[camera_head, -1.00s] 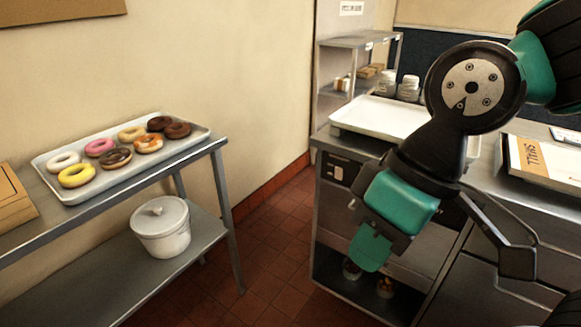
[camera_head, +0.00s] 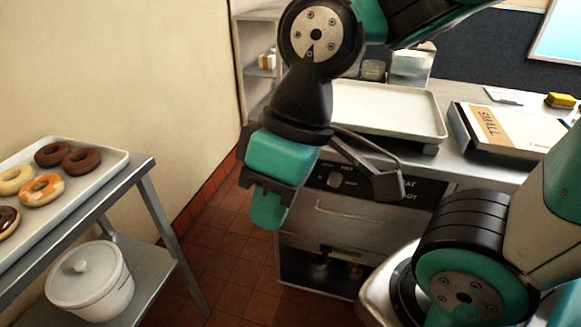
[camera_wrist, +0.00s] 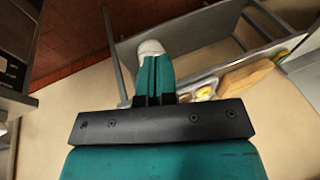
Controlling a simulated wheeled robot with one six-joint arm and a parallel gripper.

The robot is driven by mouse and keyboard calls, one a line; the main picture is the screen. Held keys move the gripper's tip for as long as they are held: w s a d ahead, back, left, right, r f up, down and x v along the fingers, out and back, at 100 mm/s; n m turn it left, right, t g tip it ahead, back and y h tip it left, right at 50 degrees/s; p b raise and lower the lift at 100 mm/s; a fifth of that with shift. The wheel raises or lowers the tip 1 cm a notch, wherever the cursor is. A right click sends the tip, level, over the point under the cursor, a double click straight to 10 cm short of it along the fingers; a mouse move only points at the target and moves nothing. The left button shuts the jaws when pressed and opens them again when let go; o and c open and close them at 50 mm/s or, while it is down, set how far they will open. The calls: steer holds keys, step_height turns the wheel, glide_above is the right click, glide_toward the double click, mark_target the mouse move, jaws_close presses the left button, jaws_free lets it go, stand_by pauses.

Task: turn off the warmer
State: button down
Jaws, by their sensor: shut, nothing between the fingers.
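The warmer looks to be the steel unit (camera_head: 345,222) under the counter, with a black control panel that carries a round knob (camera_head: 335,180). Small white lettering on the panel is partly hidden by my arm and too small to read fully. My gripper (camera_head: 267,208) hangs left of the knob and in front of the unit, pointing down, apart from the panel. Its teal fingers are together and empty; they also show in the wrist view (camera_wrist: 155,75). The knob is not visible in the wrist view.
A white tray (camera_head: 425,128) and a box marked SMALL (camera_head: 515,132) lie on the counter. At left, a steel table (camera_head: 145,170) bears a donut tray (camera_head: 118,155), with a lidded white pot (camera_head: 90,282) on its lower shelf. Red tiled floor (camera_head: 215,235) is open between.

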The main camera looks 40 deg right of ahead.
steer(key=shift+d, duration=0.1)
steer(key=w+d+f+t+h+b, duration=0.3)
steer(key=w+d+f+h, duration=0.3)
steer(key=w+f, duration=0.4)
steer(key=w+d+f+t+h+b, duration=0.3)
steer(key=w+d+f+h, duration=0.3)
steer(key=w+d+f, duration=0.2)
steer(key=w+f+b, duration=0.1)
steer(key=w+f, duration=0.1)
steer(key=w, duration=0.1)
steer(key=shift+w+d+f+n, duration=0.15)
steer(key=shift+d+f+n, duration=0.1)
steer(key=shift+d+n, duration=0.1)
steer(key=w+d+r+x, duration=0.1)
steer(key=r+x, duration=0.1)
steer(key=x, duration=1)
steer(key=shift+w+d, duration=0.25)
steer(key=shift+d, duration=0.2)
